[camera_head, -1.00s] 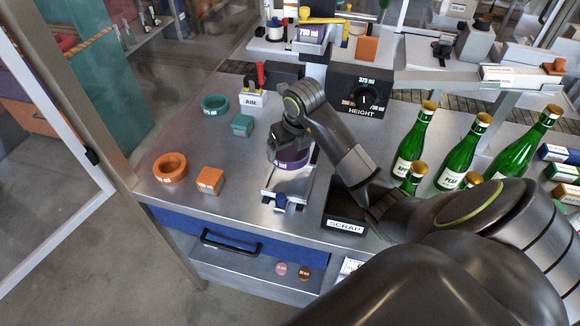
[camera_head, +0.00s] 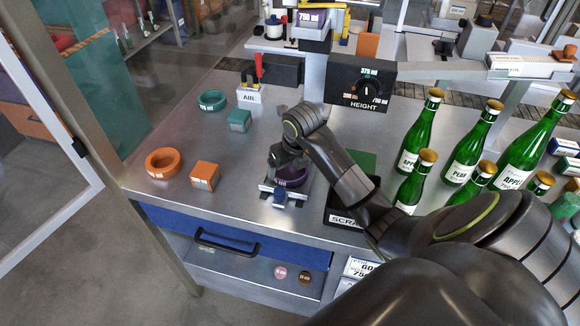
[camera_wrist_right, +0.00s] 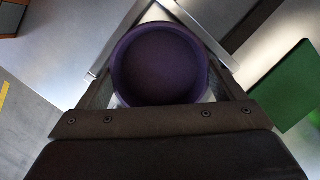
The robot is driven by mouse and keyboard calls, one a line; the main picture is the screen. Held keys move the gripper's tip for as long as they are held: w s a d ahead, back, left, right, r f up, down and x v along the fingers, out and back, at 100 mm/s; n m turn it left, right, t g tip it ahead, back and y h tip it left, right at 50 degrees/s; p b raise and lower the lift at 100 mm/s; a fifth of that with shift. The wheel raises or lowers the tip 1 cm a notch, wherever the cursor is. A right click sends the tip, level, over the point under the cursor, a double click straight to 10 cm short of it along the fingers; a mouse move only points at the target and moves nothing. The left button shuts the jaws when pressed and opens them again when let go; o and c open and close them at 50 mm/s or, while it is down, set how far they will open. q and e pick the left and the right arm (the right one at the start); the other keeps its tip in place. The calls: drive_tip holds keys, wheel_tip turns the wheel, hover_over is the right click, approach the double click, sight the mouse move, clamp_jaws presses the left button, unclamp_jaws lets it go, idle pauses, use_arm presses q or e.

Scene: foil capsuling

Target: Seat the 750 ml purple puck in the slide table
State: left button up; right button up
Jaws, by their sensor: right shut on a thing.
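The purple puck (camera_head: 291,177) is a round cup-like ring at the slide table (camera_head: 270,188), a pale metal plate with a blue clamp at its front. My right gripper (camera_head: 284,160) is shut on the puck from above and partly hides it. In the right wrist view the puck (camera_wrist_right: 160,63) shows its round hollow between the two fingers, over the pale slide table edges. I cannot tell whether the puck rests fully in the slide table or just above it. My left gripper is not in view.
An orange ring (camera_head: 163,162), an orange block (camera_head: 205,175), a teal ring (camera_head: 212,100) and a teal block (camera_head: 239,120) stand to the left. The scrap bin (camera_head: 340,215) is close on the right. Several green bottles (camera_head: 466,146) stand further right. The height dial (camera_head: 360,84) is behind.

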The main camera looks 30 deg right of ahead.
drive_tip(key=o, duration=0.6)
drive_tip(key=shift+f, duration=0.15)
drive_tip(key=shift+o, duration=1)
drive_tip(key=shift+r, duration=0.2)
drive_tip(key=shift+r, duration=0.2)
drive_tip(key=p+v, duration=0.9)
drive_tip(key=v, duration=0.2)
drive_tip(key=shift+r, duration=0.35)
